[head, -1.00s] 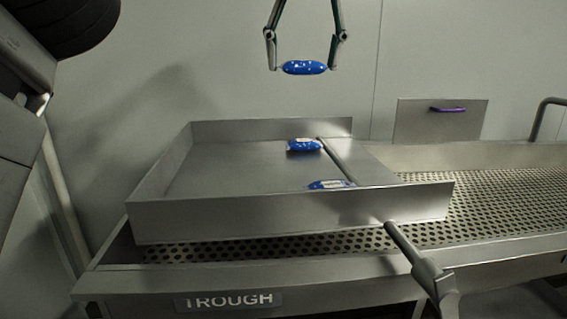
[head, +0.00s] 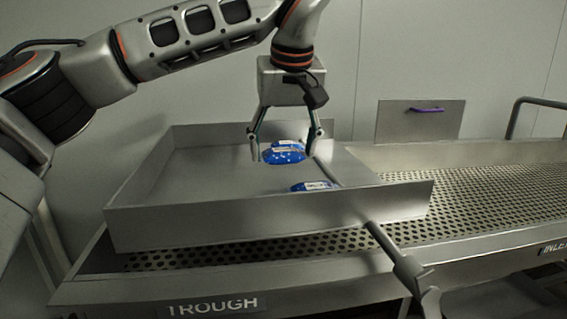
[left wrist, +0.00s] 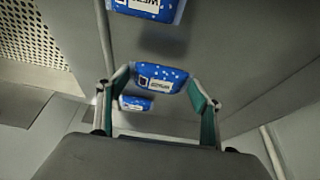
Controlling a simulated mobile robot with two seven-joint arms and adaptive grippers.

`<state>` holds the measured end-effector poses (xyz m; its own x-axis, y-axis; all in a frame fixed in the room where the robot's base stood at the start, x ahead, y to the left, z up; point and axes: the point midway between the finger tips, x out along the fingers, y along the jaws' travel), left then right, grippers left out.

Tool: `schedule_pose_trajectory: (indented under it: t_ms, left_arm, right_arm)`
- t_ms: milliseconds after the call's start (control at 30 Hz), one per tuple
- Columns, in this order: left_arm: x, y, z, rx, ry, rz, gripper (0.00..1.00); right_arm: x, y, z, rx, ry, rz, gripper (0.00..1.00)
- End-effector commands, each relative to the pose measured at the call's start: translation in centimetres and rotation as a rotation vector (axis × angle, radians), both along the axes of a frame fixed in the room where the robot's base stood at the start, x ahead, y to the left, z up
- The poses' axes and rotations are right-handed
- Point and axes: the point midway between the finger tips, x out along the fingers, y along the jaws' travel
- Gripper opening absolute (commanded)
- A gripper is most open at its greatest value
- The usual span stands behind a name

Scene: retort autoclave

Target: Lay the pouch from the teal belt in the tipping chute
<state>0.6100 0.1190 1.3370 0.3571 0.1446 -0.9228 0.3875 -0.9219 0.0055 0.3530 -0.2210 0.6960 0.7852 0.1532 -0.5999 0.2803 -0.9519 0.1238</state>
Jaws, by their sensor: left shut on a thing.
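My left gripper (head: 283,157) is shut on a blue pouch (head: 284,157) with white specks, low inside the steel tipping chute (head: 150,215). In the left wrist view the held pouch (left wrist: 162,79) lies across between the two fingers, its pale label showing. I cannot tell whether it touches the chute floor. A second blue pouch (head: 289,143) lies just behind it, partly hidden. A third pouch (head: 312,186) lies nearer the front wall, partly hidden by that wall. The left wrist view also shows these two, one small (left wrist: 136,104) and one cut by the top edge (left wrist: 147,9). The teal belt and right gripper are out of view.
The chute sits over a perforated trough (head: 480,195) with a raised steel rim. A lever handle (head: 400,262) juts from the chute's front. A wall panel with a purple handle (head: 427,109) stands behind. The chute's left floor is bare.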

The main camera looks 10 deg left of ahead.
Motion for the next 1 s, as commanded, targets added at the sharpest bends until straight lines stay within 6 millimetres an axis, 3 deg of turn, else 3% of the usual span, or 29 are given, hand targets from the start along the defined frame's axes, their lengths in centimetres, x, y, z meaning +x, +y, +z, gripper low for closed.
schedule_pose_trajectory:
  t_ms: [200, 600, 633, 700, 1000]
  left_arm:
    - [0.0, 0.0, -3.0, 0.001, 0.005, -0.001, 0.44]
    - [0.0, 0.0, -3.5, 0.001, 0.003, 0.000, 0.44]
    - [0.0, 0.0, -3.6, 0.001, 0.003, 0.000, 0.70]
    - [0.0, 0.0, -3.5, 0.001, 0.003, 0.000, 0.82]
    - [0.0, 0.0, -3.5, 0.001, 0.003, 0.000, 0.82]
  right_arm:
    - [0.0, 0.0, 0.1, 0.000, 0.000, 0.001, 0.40]
    - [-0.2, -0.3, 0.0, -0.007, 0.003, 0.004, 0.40]
    - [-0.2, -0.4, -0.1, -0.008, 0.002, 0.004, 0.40]
    - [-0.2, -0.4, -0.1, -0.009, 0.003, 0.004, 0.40]
    - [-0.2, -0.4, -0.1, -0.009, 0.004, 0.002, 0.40]
